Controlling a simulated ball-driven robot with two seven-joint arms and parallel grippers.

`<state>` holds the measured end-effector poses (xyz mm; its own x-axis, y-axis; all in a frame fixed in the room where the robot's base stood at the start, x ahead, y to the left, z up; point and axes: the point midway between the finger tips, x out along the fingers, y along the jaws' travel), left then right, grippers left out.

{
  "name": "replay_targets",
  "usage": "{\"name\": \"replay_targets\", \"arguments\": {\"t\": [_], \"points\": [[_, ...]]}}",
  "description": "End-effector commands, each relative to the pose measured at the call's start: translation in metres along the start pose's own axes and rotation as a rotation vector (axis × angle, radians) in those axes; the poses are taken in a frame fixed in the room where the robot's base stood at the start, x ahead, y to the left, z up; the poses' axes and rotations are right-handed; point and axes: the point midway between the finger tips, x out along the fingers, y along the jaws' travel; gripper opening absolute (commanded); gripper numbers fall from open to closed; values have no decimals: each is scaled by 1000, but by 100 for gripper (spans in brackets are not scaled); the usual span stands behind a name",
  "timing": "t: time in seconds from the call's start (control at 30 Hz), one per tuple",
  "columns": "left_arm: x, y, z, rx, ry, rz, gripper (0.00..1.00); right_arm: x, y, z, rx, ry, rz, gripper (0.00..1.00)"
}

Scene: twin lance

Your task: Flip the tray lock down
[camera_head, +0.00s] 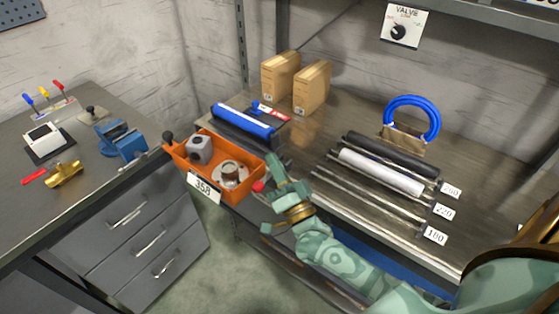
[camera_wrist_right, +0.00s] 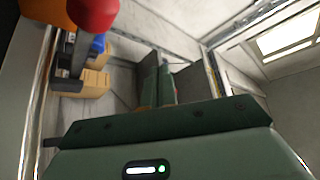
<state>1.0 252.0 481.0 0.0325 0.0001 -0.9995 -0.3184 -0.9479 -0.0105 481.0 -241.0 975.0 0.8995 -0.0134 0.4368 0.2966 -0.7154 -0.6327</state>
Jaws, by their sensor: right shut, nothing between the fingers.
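The orange tray (camera_head: 183,163) sits at the left front of the right-hand bench, with a label reading 358 on its front. A red ball knob (camera_head: 259,186) is at the tray's right front corner; I take it for the tray lock's handle. In the right wrist view the red knob (camera_wrist_right: 93,14) is large and close at the upper left, on a dark stem. My right gripper (camera_head: 273,163) is shut and empty, just right of the tray and above the red knob. Its closed fingers show in the wrist view (camera_wrist_right: 157,85). My left gripper is not in view.
The tray holds a grey block (camera_head: 200,149) and a round metal part (camera_head: 230,175). A blue roll (camera_head: 244,120) lies behind it. Rods and rolls (camera_head: 380,172) lie to the right. Two cardboard boxes (camera_head: 311,88) stand at the back. A black knob (camera_head: 168,136) is at the tray's left.

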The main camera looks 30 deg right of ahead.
Motion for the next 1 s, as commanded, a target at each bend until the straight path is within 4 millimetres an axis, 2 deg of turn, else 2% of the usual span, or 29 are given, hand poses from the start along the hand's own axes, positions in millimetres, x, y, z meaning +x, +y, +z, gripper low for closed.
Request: {"name": "replay_targets", "arguments": {"t": [0.1, 0.5, 1.0], "points": [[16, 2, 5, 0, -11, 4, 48, -9, 4, 13, -91, -4, -60, 0], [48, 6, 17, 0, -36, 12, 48, -28, 9, 42, -387, -3, -263, 0], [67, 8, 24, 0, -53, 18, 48, -39, 17, 57, -588, -1, -401, 0]]}}
